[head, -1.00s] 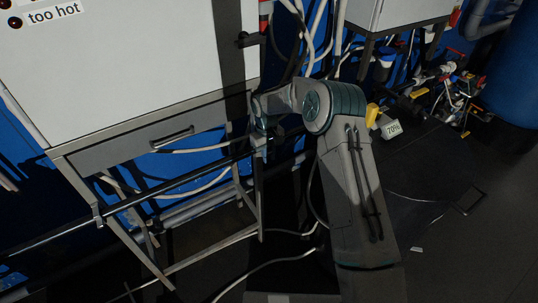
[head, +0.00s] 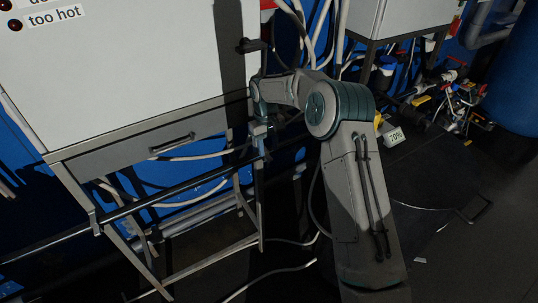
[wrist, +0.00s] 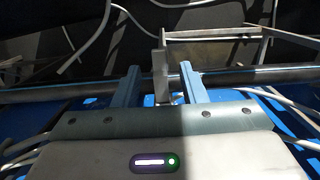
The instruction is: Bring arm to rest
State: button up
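My arm (head: 362,190) rises from the lower right of the head view and bends at a teal joint toward the cabinet on the left. My gripper (head: 262,152) points down beside the cabinet stand, small and dark in this view. In the wrist view my gripper (wrist: 160,78) has its two blue-grey fingers well apart. A pale upright bar shows in the gap between them; whether it touches a finger I cannot tell. I see no object held.
A white cabinet (head: 120,70) with a "too hot" label stands on a metal frame at left. A dark horizontal rail (head: 170,191) and several loose cables are near my gripper. Floor at lower right is mostly clear.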

jog(key=shift+r, duration=0.15)
dwell(0.3)
jog(key=shift+d+r, duration=0.1)
jog(key=shift+r, duration=0.2)
jog(key=s+d+r+m+t, duration=0.1)
jog(key=s+d+r, duration=0.4)
jog(key=s+r, duration=0.25)
jog(key=s+d+r+m+t, duration=0.1)
jog(key=s+d+r+m, duration=0.1)
jog(key=s+d+r, duration=0.55)
jog(key=s+d+r+m+t, duration=0.1)
jog(key=s+d+m, duration=0.1)
jog(key=s, duration=0.8)
jog(key=s+d+r+m+t, duration=0.1)
jog(key=s+d, duration=0.3)
jog(key=s, duration=0.7)
jog(key=shift+d+r+m+y, duration=0.3)
jog(key=shift+d+r+m, duration=0.1)
jog(key=shift+r, duration=0.1)
jog(key=shift+a, duration=0.15)
